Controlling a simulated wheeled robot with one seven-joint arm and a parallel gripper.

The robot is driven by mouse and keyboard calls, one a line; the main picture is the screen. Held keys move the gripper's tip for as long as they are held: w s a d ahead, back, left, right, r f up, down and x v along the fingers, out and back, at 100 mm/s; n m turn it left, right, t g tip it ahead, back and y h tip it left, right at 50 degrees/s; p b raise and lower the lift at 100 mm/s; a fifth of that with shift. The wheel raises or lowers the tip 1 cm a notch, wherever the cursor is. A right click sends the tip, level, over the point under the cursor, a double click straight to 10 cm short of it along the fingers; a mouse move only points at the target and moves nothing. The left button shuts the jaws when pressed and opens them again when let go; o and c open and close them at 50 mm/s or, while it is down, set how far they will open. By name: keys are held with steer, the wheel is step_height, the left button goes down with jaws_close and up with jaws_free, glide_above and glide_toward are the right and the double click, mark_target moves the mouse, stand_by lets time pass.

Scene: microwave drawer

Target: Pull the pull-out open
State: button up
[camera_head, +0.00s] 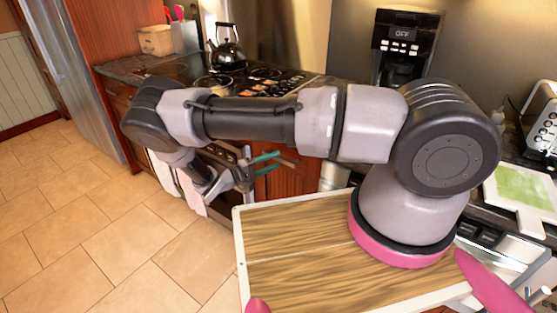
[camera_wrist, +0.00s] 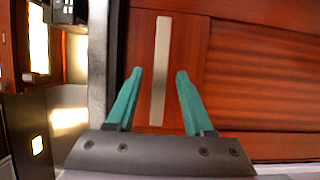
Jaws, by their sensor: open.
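The pull-out has a reddish-brown wooden front, filling the upper right of the wrist view, with a long, pale bar handle (camera_wrist: 161,50) on it. In the head view, red-brown wood (camera_head: 285,184) shows below the counter, right of the stove, partly hidden by my arm; its handle cannot be made out there. My gripper (camera_head: 279,160), with green fingers, is open in front of this wood. In the wrist view, my gripper (camera_wrist: 160,73) has one finger on each side of the bar handle. The fingers look apart from the bar; whether they reach its depth cannot be told.
A coffee machine (camera_head: 405,45) and a green-topped board (camera_head: 525,190) are on the right. Tiled floor (camera_head: 100,230) at left is clear.

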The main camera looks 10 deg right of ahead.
steer(key=shift+x, duration=1.35)
jaws_close()
stand_by(0.4)
